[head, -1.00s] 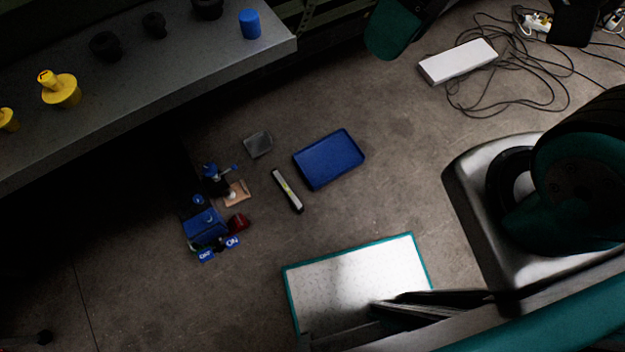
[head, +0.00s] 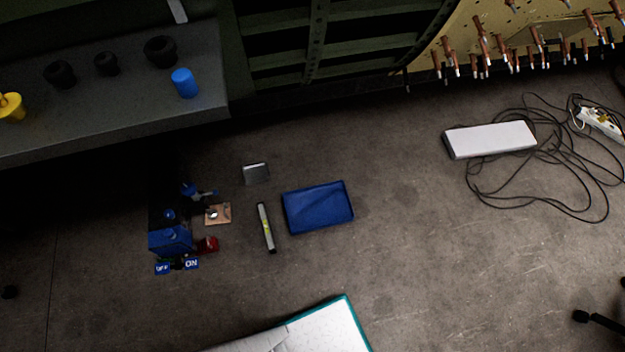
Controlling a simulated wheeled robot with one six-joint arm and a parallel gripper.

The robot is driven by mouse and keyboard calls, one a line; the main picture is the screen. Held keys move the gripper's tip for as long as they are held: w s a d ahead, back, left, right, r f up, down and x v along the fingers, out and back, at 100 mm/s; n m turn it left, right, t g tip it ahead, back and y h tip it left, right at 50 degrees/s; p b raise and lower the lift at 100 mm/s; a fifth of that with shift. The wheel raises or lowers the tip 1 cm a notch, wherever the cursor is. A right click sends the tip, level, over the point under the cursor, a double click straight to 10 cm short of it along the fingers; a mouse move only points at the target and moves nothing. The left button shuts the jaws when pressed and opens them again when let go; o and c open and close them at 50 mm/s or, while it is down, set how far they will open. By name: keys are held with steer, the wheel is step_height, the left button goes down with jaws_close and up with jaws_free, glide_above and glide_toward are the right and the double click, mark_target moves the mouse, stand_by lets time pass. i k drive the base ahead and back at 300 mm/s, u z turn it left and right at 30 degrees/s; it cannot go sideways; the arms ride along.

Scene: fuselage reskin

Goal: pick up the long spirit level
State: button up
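The long spirit level (head: 266,228) lies flat on the concrete floor in the head view. It is a narrow pale bar with a yellow-green vial near its middle and dark ends. It lies just left of a blue tray (head: 318,208), apart from it, and nothing covers it. My gripper is not in view.
Left of the level are a small wooden block (head: 217,214), a red item (head: 207,245) and a blue device (head: 170,241) with ON and OFF labels. A grey tray (head: 256,174) lies behind. A workbench (head: 120,115) overhangs upper left.

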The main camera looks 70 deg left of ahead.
mark_target(268, 237)
steer(key=z, duration=0.3)
steer(key=k, duration=1.25)
steer(key=z, duration=0.1)
steer(key=i, duration=0.7)
steer(key=u, duration=2.8)
